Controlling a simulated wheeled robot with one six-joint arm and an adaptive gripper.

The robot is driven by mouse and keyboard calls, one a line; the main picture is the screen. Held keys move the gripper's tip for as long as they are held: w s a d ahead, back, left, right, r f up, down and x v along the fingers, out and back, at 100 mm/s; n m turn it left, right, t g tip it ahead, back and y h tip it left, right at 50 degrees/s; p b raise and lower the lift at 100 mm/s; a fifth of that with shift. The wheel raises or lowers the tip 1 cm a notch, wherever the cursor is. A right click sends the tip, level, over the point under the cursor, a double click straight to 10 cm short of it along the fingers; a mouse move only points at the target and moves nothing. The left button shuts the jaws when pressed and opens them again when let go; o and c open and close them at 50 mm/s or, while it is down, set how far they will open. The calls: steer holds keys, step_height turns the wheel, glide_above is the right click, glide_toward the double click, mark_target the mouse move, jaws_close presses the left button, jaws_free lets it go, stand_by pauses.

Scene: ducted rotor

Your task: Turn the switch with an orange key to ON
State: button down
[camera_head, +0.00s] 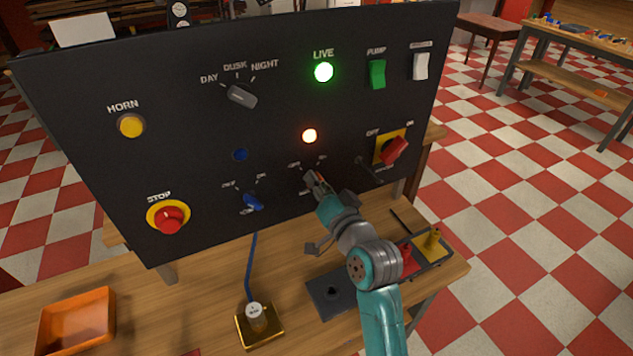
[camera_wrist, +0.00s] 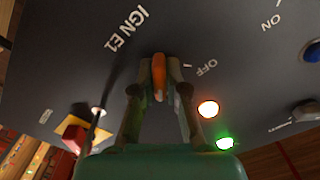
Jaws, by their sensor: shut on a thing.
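The orange key (camera_wrist: 158,78) sits in its switch on the black upright panel, in the middle of the wrist view. My gripper (camera_wrist: 158,92) is shut on it, with one finger on each side. The label IGN E1 is up and left of the key, and OFF is to its right. The switch's ON label is hidden in the wrist view but shows small above the gripper in the head view. In the head view my gripper (camera_head: 315,182) reaches the lower middle of the panel and mostly hides the key. I cannot tell the key's exact setting.
A blue key switch (camera_head: 253,201) is left of my gripper, and a red-on-yellow rotary switch (camera_head: 394,151) is to the right. An orange lamp (camera_head: 309,135) and the green LIVE lamp (camera_head: 323,72) are lit. A red STOP button (camera_head: 170,219) is lower left.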

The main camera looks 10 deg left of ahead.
steer(key=c, duration=1.2)
jaws_free()
steer(key=v, duration=1.2)
steer(key=shift+f, duration=0.15)
